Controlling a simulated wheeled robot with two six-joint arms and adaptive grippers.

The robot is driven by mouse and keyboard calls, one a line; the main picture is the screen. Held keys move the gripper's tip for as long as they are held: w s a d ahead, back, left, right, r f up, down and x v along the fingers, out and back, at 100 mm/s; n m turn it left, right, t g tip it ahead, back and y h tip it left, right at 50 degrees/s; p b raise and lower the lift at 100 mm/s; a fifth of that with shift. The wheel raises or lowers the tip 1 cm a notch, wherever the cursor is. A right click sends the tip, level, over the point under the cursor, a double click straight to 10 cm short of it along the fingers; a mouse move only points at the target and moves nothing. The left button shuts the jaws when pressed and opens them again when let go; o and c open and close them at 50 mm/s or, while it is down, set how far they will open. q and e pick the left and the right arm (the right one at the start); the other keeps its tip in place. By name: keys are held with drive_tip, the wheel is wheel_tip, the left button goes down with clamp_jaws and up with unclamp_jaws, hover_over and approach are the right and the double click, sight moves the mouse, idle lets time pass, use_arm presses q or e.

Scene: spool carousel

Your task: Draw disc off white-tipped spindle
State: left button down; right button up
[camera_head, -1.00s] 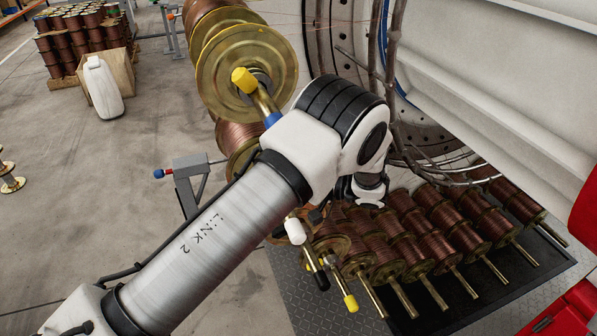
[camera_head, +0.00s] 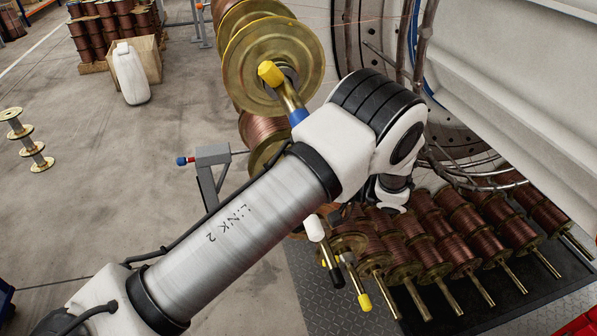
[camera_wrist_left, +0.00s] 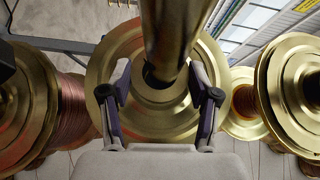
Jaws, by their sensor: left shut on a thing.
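In the left wrist view my left gripper (camera_wrist_left: 160,108) is shut on a brass disc (camera_wrist_left: 102,72), with one finger at each side of it. The disc is still around a thick metal spindle (camera_wrist_left: 175,35) that runs through its centre hole toward the camera. The spindle's tip is outside that view. My right gripper is in neither view.
Another yellow-tipped spindle (camera_head: 364,301) is beside the white-tipped one. Several copper spools (camera_head: 430,240) line the lower right. Brass flanges (camera_wrist_left: 295,95) flank the gripper. The floor at left is mostly open.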

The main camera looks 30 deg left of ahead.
use_arm(q)
drive_tip(key=shift+s+d+r, duration=0.1)
drive_tip(key=shift+s+d, duration=0.9)
drive_tip(key=shift+d, duration=0.15)
drive_tip(key=shift+s+d+r+p, duration=0.1)
drive_tip(key=shift+s+d+p, duration=0.3)
drive_tip(key=shift+s+d, duration=0.4)
drive_tip(key=shift+d+r+p, duration=0.15)
drive_tip(key=shift+p, duration=0.55)
drive_tip(key=p, duration=0.5)
drive_tip(key=s+d+p, duration=0.1)
drive_tip(key=p, duration=0.4)
drive_tip(key=shift+s+d, duration=0.15)
drive_tip(key=shift+d, duration=0.1)
drive_tip(key=shift+f, duration=0.2)
